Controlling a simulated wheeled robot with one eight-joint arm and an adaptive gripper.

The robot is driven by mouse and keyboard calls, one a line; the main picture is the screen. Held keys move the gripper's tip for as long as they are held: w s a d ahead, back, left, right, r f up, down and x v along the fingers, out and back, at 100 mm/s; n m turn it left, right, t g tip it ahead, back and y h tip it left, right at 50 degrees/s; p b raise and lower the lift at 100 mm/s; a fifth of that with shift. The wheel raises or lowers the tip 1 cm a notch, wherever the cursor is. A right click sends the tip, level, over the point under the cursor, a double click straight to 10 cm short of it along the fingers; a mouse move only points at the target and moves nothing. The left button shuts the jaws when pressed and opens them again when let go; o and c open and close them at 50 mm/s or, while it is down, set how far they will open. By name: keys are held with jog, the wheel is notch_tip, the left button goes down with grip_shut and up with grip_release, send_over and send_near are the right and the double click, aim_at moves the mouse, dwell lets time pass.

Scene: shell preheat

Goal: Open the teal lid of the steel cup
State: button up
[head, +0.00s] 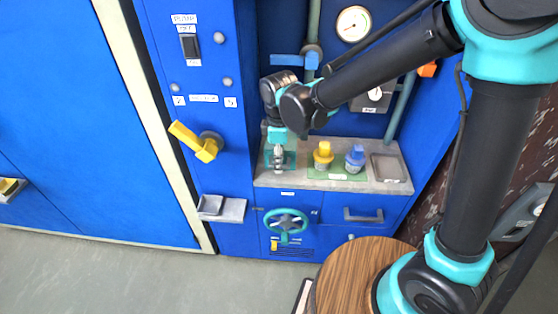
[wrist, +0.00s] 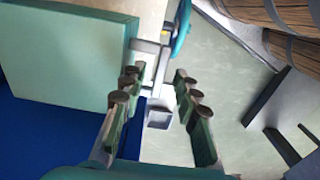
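In the head view, the steel cup (head: 281,163) stands at the left end of the grey shelf, below my arm's end. My gripper (head: 278,150) points down there and overlaps it, so cup, teal lid and fingers are hard to tell apart. In the wrist view, my gripper (wrist: 157,87) has its two fingers well apart with nothing between them. A large pale teal block (wrist: 65,55) lies left of the left finger, close to the camera; I cannot tell whether it is the lid.
A yellow-lidded cup (head: 323,157) and a blue-lidded cup (head: 355,160) stand right of the steel cup on the shelf, beside a grey tray (head: 402,172). A teal handwheel (head: 286,222) is below the shelf. A yellow lever (head: 195,142) sticks out at left.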

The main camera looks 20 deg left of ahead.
jog(key=shift+f, duration=0.1)
grip_shut()
jog(key=shift+r, duration=0.2)
dwell(0.4)
